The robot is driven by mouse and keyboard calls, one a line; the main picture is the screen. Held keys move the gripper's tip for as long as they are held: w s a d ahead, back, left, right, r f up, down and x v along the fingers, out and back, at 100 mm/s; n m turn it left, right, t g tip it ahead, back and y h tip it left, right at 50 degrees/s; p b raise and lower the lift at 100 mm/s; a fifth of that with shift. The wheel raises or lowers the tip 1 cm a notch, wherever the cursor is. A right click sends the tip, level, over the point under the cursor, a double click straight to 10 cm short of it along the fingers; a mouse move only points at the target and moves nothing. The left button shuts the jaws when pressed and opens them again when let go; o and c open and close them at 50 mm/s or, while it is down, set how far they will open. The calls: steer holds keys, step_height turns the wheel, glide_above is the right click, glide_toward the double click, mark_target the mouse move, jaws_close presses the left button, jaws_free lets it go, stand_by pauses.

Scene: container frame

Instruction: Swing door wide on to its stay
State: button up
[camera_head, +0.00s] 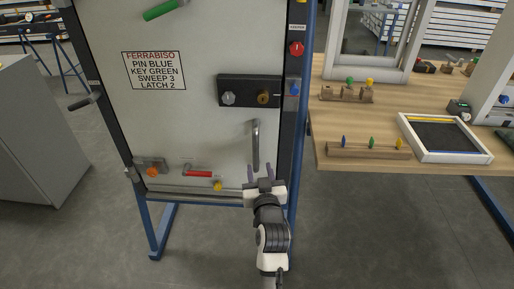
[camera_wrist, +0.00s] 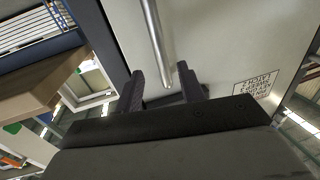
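The pale grey door (camera_head: 190,120) stands in a dark and blue frame and looks closed or nearly closed. Its upright metal pull handle (camera_head: 256,138) is at the lower right. My gripper (camera_head: 261,175) is open just below the handle, fingers pointing toward the door. In the wrist view, the handle (camera_wrist: 156,45) runs down to end between and beyond my two open fingers (camera_wrist: 160,88); I cannot tell whether they touch it. A red-handled latch (camera_head: 198,174) and yellow knob (camera_head: 217,186) sit low on the door. I cannot identify the stay.
A wooden table (camera_head: 345,115) with colored keys on blocks and a framed tray (camera_head: 445,138) stands close to the right. A grey cabinet (camera_head: 40,140) is at the left. A black lever (camera_head: 84,101) sticks out at the frame's left side. The floor in front is clear.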

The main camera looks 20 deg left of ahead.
mark_target(256, 152)
steer(key=p+x, duration=0.1)
steer(key=x, duration=0.8)
steer(key=shift+w+a, duration=0.1)
steer(key=shift+w, duration=0.1)
steer(key=shift+c, duration=0.3)
jaws_close()
